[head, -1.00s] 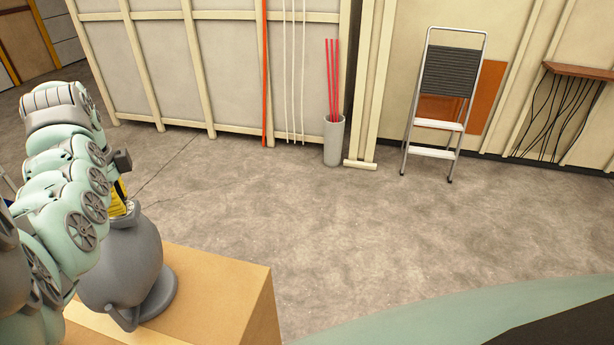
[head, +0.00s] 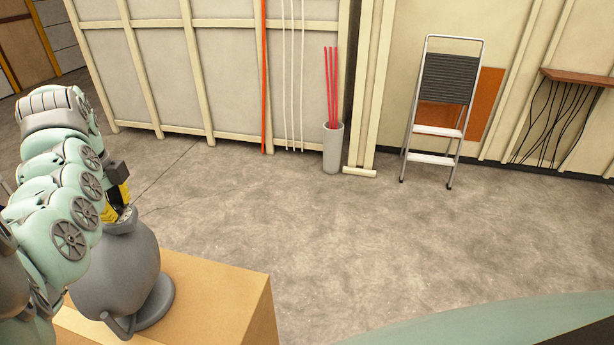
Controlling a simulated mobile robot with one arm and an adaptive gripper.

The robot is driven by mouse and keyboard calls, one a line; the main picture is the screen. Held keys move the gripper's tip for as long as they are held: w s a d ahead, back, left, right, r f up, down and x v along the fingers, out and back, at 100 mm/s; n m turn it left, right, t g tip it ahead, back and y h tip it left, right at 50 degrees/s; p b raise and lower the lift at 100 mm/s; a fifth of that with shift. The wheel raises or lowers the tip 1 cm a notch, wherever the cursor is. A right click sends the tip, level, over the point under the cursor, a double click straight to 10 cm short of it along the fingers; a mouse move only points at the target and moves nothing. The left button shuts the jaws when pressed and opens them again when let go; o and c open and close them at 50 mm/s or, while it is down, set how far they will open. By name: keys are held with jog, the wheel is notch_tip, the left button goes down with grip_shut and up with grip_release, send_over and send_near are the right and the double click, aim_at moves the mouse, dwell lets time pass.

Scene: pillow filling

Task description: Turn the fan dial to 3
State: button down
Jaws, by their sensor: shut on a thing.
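A grey, rounded machine (head: 117,275), which looks like the fan, stands on a tan wooden block (head: 220,300) at the lower left. A small pale, marked dial (head: 124,214) shows at its top opening, partly covered. My gripper (head: 115,207), with yellow and black fingers, reaches down onto the top of the machine. It is shut on the dial, though the contact is mostly hidden by the fingers and my arm. The dial's number cannot be read.
The concrete floor to the right is open. A grey bin (head: 333,150) with red rods stands by the back wall, and a step ladder (head: 436,132) leans to its right. A brown shelf (head: 578,75) with hanging cables is at the far right.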

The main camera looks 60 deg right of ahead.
aim_at(113, 207)
jog(key=shift+f, duration=0.1)
jog(key=c, duration=0.7)
grip_release()
notch_tip(113, 207, up, 8)
jog(key=shift+w+a+r, duration=0.1)
jog(key=shift+r, duration=1.95)
